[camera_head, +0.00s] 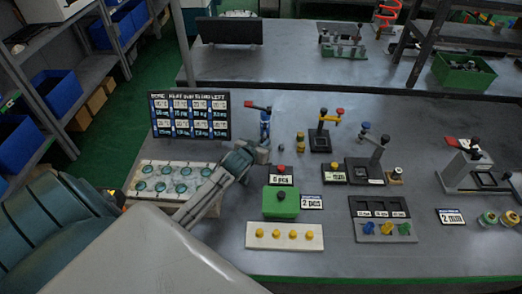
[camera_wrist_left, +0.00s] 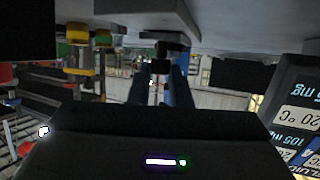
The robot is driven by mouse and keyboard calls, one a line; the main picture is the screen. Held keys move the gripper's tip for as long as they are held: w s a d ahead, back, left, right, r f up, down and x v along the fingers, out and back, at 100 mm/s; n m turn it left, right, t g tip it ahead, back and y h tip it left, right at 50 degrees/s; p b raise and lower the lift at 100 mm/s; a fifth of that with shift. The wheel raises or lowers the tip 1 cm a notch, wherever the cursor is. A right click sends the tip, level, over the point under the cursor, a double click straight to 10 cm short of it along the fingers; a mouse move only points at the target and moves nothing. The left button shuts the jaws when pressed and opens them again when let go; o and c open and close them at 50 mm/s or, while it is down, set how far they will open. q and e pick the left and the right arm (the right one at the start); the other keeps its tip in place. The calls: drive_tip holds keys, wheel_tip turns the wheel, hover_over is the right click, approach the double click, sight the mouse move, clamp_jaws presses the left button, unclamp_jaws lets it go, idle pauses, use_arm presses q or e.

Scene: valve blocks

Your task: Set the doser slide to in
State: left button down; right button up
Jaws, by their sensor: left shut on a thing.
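A slim blue post unit (camera_head: 265,124) with a red-and-dark lever on top stands upright on the grey bench. It looks like the doser, but I cannot read a label on it. My left gripper (camera_head: 260,152) reaches in from the left, low at the foot of this post, and is shut on a small part there. In the left wrist view a pale rod with a dark knob (camera_wrist_left: 163,42) and blue sides shows straight ahead of the gripper. The gripped part is dark and mostly hidden, so the slide's position cannot be told. My right gripper is not in view.
A label board (camera_head: 190,116) stands behind my left arm, and a pale tray of teal discs (camera_head: 140,184) lies beside it. Small yellow pieces (camera_head: 300,142), a black lever stand (camera_head: 320,146) and a green block (camera_head: 285,206) stand close to the right.

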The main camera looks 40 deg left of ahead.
use_arm(q)
drive_tip(key=shift+w+a, duration=0.15)
drive_tip(key=shift+w, duration=0.1)
drive_tip(key=shift+r, duration=0.15)
